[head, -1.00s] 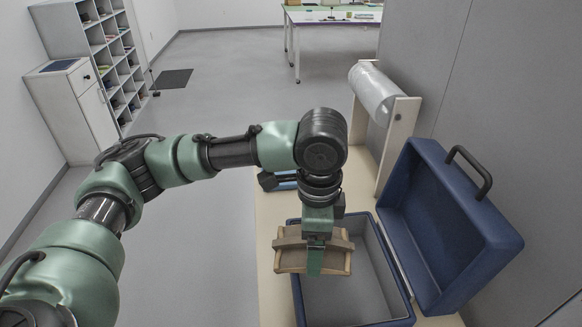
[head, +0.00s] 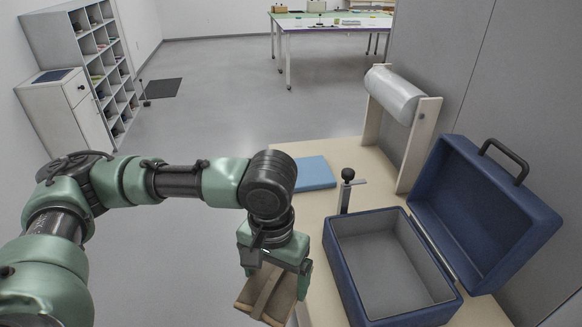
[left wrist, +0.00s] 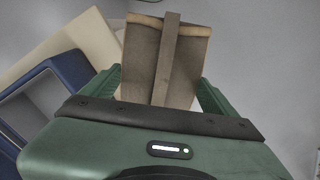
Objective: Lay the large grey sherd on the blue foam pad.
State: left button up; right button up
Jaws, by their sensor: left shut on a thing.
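My left gripper (head: 275,268) is shut on a large curved sherd (head: 279,300), which looks grey-brown with a raised band along its middle. It is held in the air left of the bench's edge, left of the open case. In the left wrist view the sherd (left wrist: 139,62) sits between the green fingers, the fingertips partly hidden. The blue foam pad (head: 315,173) lies flat and bare on the bench, beyond the gripper and a little to its right. My right gripper is not in view.
An open blue case (head: 335,262) with a grey, empty inside stands on the bench (head: 310,215), its lid (head: 490,210) raised at right. A black-knobbed post (head: 346,190) stands between pad and case. A film roll (head: 395,95) on a wooden stand is behind.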

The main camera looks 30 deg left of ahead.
aim_at(312, 170)
jog(key=j+z, duration=0.2)
jog(key=j, duration=0.35)
jog(key=k+j+z, duration=0.2)
jog(key=j, duration=0.35)
jog(key=j+z, duration=0.2)
jog(key=j, duration=0.4)
jog(key=i+j+z, duration=0.3)
jog(key=j, duration=0.35)
jog(key=i+j+z, duration=0.1)
jog(key=i+j, duration=0.1)
jog(key=j, duration=0.1)
